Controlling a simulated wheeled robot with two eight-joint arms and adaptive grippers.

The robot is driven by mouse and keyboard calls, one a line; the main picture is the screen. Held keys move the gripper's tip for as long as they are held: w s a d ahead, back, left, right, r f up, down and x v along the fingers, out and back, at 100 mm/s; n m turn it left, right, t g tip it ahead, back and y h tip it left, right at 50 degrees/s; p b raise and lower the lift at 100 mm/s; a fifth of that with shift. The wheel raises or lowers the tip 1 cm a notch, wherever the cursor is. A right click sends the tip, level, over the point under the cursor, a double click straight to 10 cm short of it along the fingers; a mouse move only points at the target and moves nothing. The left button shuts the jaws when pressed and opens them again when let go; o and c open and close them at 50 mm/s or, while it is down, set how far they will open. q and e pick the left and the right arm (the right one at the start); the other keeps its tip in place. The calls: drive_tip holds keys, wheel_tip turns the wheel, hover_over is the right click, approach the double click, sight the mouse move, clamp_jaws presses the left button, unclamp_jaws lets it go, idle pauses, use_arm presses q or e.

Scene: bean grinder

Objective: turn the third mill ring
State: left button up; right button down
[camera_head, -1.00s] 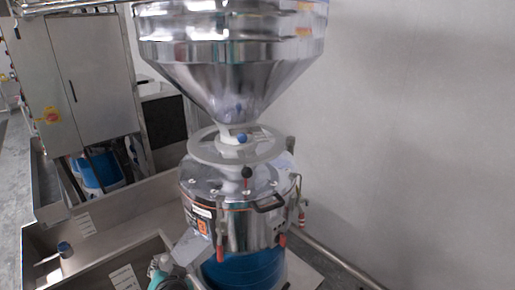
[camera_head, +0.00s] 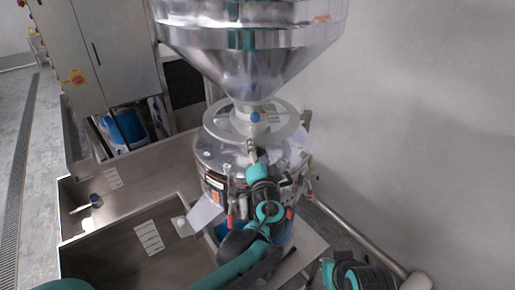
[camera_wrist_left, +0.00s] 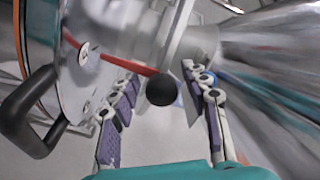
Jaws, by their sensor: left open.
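The mill (camera_head: 215,165) is a shiny metal drum. Above it, a flat grey ring (camera_head: 217,125) surrounds the neck under a steel hopper (camera_head: 235,65). My left gripper (camera_head: 253,148) is at the front of the mill, just below the ring's front edge. In the left wrist view its two fingers (camera_wrist_left: 160,112) are open. A black ball knob (camera_wrist_left: 161,90) at the end of a red lever (camera_wrist_left: 115,58) shows in the gap between them, not gripped. In the head view my gripper and wrist hide the knob. Which ring is the third cannot be told.
A black handle (camera_wrist_left: 28,112) sticks out of the drum beside the fingers. A steel sink or trough (camera_head: 120,245) lies left of the mill. A metal pipe (camera_head: 345,230) runs along the wall at right. Part of my right arm shows at bottom right.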

sight(284, 137)
use_arm(q)
drive_tip(key=shift+w+a, duration=0.15)
drive_tip(key=shift+w, duration=0.2)
clamp_jaws()
drive_tip(key=shift+d+y, duration=0.4)
drive_tip(key=shift+d, duration=0.1)
drive_tip(key=d+n+y, duration=0.1)
drive_tip(key=d, duration=0.1)
drive_tip(key=w+d+n+y+b, duration=0.1)
drive_tip(key=d+n+g+y, duration=0.1)
drive_tip(key=d, duration=0.1)
drive_tip(key=shift+w+d+y+b, duration=0.3)
drive_tip(key=shift+w+d+y, duration=0.05)
drive_tip(key=shift+y, duration=0.05)
drive_tip(key=shift+w+d, duration=0.35)
drive_tip(key=shift+d, duration=0.25)
drive_tip(key=shift+w+d, duration=0.45)
drive_tip(key=shift+d, duration=0.25)
